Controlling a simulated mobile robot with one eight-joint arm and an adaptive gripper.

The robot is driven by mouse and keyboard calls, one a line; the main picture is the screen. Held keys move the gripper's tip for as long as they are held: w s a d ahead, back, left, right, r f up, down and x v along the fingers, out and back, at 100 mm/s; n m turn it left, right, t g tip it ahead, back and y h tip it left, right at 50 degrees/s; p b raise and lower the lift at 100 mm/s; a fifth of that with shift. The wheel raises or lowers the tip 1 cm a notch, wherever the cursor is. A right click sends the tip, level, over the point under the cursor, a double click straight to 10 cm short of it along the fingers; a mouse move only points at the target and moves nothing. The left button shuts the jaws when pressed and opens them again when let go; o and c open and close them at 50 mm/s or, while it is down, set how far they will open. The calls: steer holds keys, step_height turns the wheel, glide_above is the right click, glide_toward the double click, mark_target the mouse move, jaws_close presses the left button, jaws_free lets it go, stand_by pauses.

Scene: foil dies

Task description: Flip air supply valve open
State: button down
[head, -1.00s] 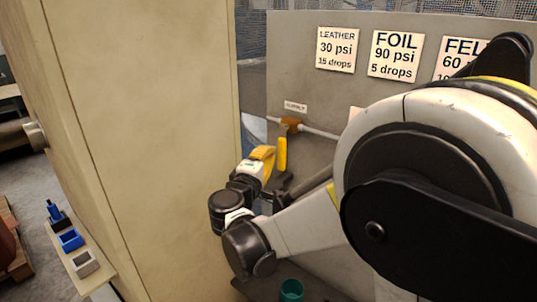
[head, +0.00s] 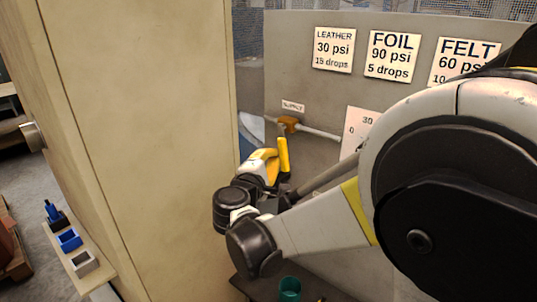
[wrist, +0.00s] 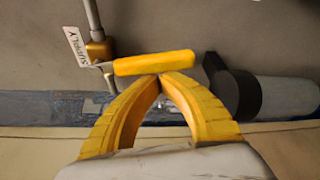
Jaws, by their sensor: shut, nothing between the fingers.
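The air supply valve has a brass body (head: 289,124) on a thin pipe along the grey panel, under a small SUPPLY label (head: 293,106). Its yellow handle (head: 283,153) hangs down from the body, crosswise to the pipe. In the wrist view the handle (wrist: 155,63) lies across the picture, with the brass body (wrist: 99,50) at its left end. My gripper (wrist: 162,77) has its yellow fingertips together and empty. The tips are right at the handle's near side, around its middle; I cannot tell whether they touch. In the head view my gripper (head: 272,155) is just left of the handle.
A tall beige cabinet (head: 140,150) stands close on the left. Signs for leather, foil (head: 393,56) and felt hang above the pipe. A gauge plate (head: 361,125) is partly behind my arm. A teal cup (head: 290,288) stands below. A dark cylinder (wrist: 238,95) is right of the handle.

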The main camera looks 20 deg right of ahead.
steer(key=s+n, duration=0.1)
steer(key=s+d+n+g+p, duration=0.1)
steer(key=n, duration=0.1)
steer(key=shift+s+d+r, duration=0.1)
steer(key=shift+d+r, duration=0.1)
steer(key=shift+d, duration=0.1)
steer(key=s+d+r+n+g+h+p, duration=0.1)
steer(key=s+d+r+n+g+p, duration=0.2)
steer(key=n, duration=0.4)
steer(key=shift+s+d+r+n+g+p, duration=0.25)
steer(key=shift+s+r+n+g+p, duration=0.25)
steer(key=shift+s+r+p, duration=0.55)
steer(key=shift+w, duration=0.15)
